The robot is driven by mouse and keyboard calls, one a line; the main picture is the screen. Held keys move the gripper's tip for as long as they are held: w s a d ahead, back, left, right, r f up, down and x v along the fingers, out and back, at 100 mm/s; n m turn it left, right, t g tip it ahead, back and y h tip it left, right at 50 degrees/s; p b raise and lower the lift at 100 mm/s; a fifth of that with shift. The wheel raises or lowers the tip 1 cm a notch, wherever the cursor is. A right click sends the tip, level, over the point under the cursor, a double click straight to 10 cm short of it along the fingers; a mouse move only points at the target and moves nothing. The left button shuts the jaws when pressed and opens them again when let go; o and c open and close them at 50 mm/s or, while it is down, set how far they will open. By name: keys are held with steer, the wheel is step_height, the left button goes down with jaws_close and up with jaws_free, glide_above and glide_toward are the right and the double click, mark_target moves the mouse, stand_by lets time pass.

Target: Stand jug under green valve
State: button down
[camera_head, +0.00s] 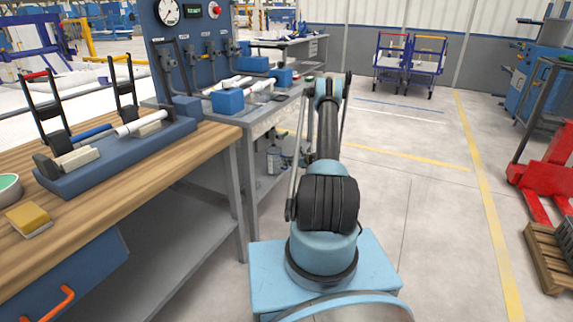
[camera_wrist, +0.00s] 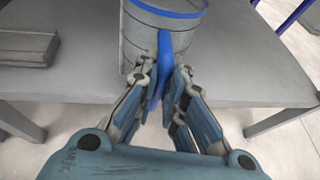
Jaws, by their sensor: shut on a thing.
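In the wrist view the jug (camera_wrist: 190,42) is a grey, clear-looking cylinder with a blue rim and a blue handle. It stands upright on, or just over, a grey surface. My gripper (camera_wrist: 163,85) is shut on the blue handle (camera_wrist: 165,65), with fingers on both sides of it. In the head view several small valves (camera_head: 210,50) line the blue panel (camera_head: 200,30); their colours are too small to tell, so I cannot pick out the green one. My gripper is not clearly visible there, with my arm in front.
A grey bench (camera_head: 245,118) stands below the panel, with blue blocks (camera_head: 228,101) and white pipes on it. A wooden-topped bench (camera_head: 110,190) with a blue pipe rack (camera_head: 130,150) is at left. A grey block (camera_wrist: 25,48) lies left of the jug.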

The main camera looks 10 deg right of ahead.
steer(key=c, duration=1.7)
jaws_free()
steer(key=shift+a, duration=0.1)
steer(key=shift+o, duration=0.2)
